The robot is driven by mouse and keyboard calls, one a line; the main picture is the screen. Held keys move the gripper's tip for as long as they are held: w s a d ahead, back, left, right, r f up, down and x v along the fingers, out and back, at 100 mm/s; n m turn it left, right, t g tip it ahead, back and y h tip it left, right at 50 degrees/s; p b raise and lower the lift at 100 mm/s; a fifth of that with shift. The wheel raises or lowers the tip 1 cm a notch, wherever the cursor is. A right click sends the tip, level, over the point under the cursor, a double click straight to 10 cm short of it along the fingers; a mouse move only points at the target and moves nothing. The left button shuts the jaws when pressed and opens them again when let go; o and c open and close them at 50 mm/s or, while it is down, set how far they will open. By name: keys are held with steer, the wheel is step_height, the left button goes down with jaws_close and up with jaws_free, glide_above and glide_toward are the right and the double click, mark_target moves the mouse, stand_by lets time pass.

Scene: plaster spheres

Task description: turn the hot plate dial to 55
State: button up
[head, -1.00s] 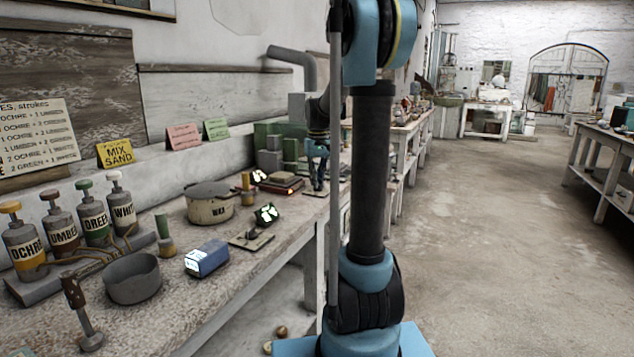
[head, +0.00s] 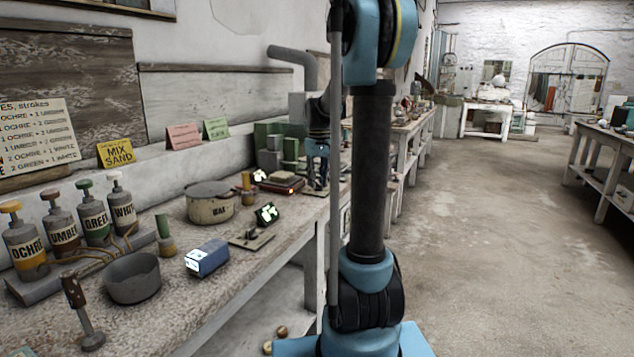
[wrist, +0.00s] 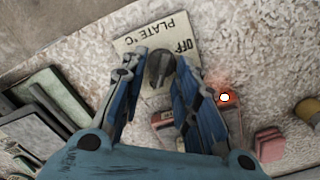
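The hot plate dial (wrist: 160,68) is a dark round knob on a pale label plate (wrist: 143,43) in the wrist view. The plate's lettering reads "PLATE °C" and "OFF", upside down in this view. My gripper (wrist: 159,62) has its two blue fingers on either side of the dial, apart, with narrow gaps seeming to show beside the knob. I cannot tell whether either finger touches it. The number the dial points at cannot be read. In the head view my gripper (head: 318,178) is small, low over the far part of the bench, and the dial is hidden there.
A glowing orange-red light (wrist: 225,97) lies right of the fingers. Dark-edged panels (wrist: 45,110) stand at left. Along the bench (head: 215,290) are a wax pot (head: 210,208), a blue box (head: 207,258), a grey bowl (head: 132,280) and several labelled pump bottles (head: 93,220).

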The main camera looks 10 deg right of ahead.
step_height(320, 180, up, 12)
stand_by(0.8)
steer(key=shift+f, duration=0.1)
steer(key=s+f+m, duration=0.1)
steer(key=s+f, duration=0.7)
steer(key=s, duration=0.3)
steer(key=s+f+m+t, duration=0.1)
steer(key=s+f, duration=0.7)
steer(key=s, duration=0.4)
steer(key=s+f+m+t, duration=0.1)
steer(key=s+f, duration=0.7)
steer(key=s, duration=0.4)
steer(key=shift+s+d+f+m, duration=0.2)
steer(key=shift+d+f+m, duration=0.1)
steer(key=shift+f, duration=0.1)
steer(key=shift+w+f, duration=0.2)
steer(key=shift+w, duration=0.2)
